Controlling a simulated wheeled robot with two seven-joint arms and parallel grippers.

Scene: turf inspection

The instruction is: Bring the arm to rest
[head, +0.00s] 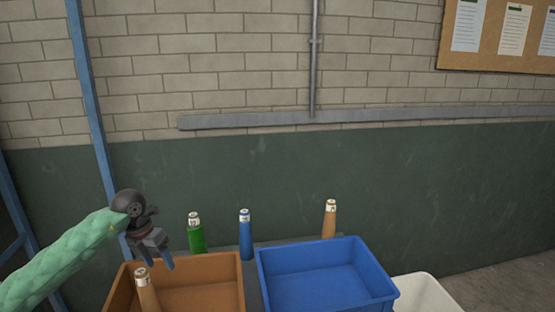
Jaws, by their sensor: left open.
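My left arm comes in from the left in a pale green padded sleeve. My left gripper (159,262) is open and points down over the back left part of the orange-brown bin (226,272). Nothing shows between its fingers. My right gripper is not in view.
A tan bottle (147,291) stands at the orange-brown bin's near left. A green bottle (195,235), a blue bottle (245,236) and another tan bottle (329,220) stand behind the bins. A blue bin (378,283) is at the centre right, with a white bin (424,294) beside it.

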